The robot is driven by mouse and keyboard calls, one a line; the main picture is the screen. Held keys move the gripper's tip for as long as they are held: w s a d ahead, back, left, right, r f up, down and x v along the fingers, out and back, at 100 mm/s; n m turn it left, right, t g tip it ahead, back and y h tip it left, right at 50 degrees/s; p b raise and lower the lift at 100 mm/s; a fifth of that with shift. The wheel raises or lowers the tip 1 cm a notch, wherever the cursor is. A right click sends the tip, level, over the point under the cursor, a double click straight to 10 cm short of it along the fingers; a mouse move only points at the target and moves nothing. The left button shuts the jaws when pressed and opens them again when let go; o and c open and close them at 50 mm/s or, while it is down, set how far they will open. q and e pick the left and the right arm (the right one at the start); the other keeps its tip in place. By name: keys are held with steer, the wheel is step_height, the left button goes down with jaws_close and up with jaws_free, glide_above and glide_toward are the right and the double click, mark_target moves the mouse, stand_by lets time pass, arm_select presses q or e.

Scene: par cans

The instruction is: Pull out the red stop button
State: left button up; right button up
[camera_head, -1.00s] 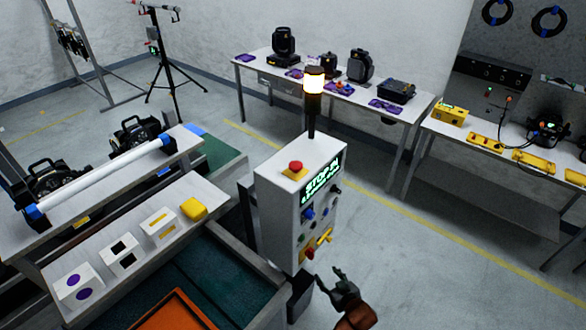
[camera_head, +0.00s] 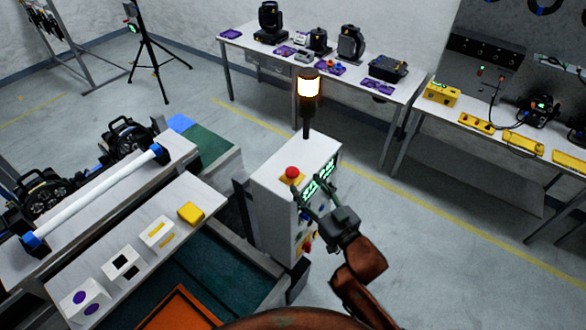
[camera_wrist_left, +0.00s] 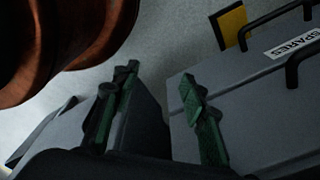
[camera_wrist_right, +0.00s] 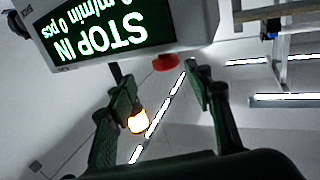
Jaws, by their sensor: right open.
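The red stop button (camera_head: 292,173) sits on a yellow plate on top of the white control box (camera_head: 270,205). It also shows in the right wrist view (camera_wrist_right: 166,62), at the box's edge and partly hidden by it, seen between my fingers. My right gripper (camera_head: 314,198) is open and empty, in front of the box's display side, a little right of and below the button. The display (camera_wrist_right: 115,40) reads "STOP IN" in green. My left gripper (camera_wrist_left: 150,105) shows only in the left wrist view, its fingers spread and empty beside a grey case labelled "SPARES" (camera_wrist_left: 255,80).
A lit signal lamp (camera_head: 309,88) stands on a pole on the box, behind the button. A bench (camera_head: 195,215) with a yellow block (camera_head: 191,212) and white blocks lies left of the box. Open floor lies to the right.

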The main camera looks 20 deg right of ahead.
mark_target(296, 175)
steer(key=x, duration=0.2)
steer(key=a+p+x, duration=0.1)
steer(key=x, duration=0.2)
steer(key=shift+w+r, duration=0.15)
steer(key=shift+w, duration=0.2)
steer(key=shift+s+r, duration=0.1)
steer(key=shift+s, duration=0.1)
steer(key=shift+w, duration=0.15)
steer(key=shift+c, duration=0.6)
steer(key=c, duration=0.3)
arm_select(q)
steer(key=shift+s+r, duration=0.3)
steer(key=shift+r, duration=0.2)
arm_select(e)
jaws_close()
